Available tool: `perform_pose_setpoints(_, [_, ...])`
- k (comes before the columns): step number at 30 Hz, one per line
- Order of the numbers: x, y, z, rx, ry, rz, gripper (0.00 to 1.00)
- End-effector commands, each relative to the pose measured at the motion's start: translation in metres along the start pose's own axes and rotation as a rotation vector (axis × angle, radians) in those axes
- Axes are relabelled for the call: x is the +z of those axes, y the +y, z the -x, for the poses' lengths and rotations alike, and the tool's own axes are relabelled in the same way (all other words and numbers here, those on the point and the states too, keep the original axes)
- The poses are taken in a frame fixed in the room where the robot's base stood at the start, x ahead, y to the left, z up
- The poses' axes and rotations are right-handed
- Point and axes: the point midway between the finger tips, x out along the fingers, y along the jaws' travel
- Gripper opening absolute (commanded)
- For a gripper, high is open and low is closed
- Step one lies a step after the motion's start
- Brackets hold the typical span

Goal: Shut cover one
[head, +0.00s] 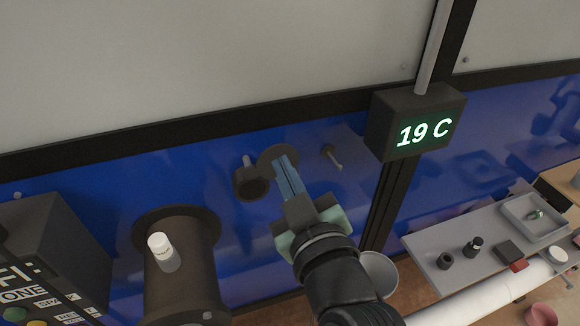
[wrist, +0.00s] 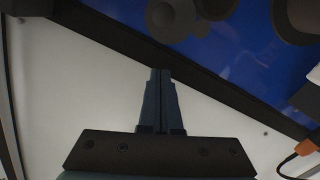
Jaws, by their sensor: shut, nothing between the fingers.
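A short dark round port (head: 251,182) sticks out from the blue wall panel. A dark round disc (head: 270,156), which looks like its cover, stands beside it to the right, swung off the port's mouth. No label saying which cover is one can be read on it. My gripper (head: 285,162) is shut and empty, with its blue-grey fingers reaching up to the disc and partly hiding it. I cannot tell whether they touch it. In the wrist view my closed fingers (wrist: 160,74) point toward the dark frame bar, with a round grey shape (wrist: 172,16) beyond.
A small peg (head: 332,157) projects right of the disc. A display box (head: 418,122) reading 19 C hangs right. A button box (head: 40,262) is far left; a shelf (head: 440,274) is lower right.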

Motion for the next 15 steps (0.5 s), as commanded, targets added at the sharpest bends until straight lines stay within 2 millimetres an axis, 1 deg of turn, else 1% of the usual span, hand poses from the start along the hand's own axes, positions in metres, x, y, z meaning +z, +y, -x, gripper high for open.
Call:
perform_pose_setpoints(1, [-0.004, 0.001, -0.010, -0.002, 0.000, -0.001, 0.00])
perform_pose_setpoints(3, [-0.004, 0.001, -0.022, -0.002, 0.000, 0.000, 0.00])
perform_pose_setpoints(6, [0.018, 0.001, -0.024, 0.001, -0.006, -0.005, 0.00])
perform_pose_setpoints(7, [0.022, 0.001, -0.025, 0.002, -0.005, -0.004, 0.00])
perform_pose_setpoints(12, [0.036, 0.000, -0.028, 0.001, -0.001, -0.001, 0.00])
perform_pose_setpoints(15, [0.038, 0.001, -0.029, 0.002, 0.000, 0.001, 0.00])
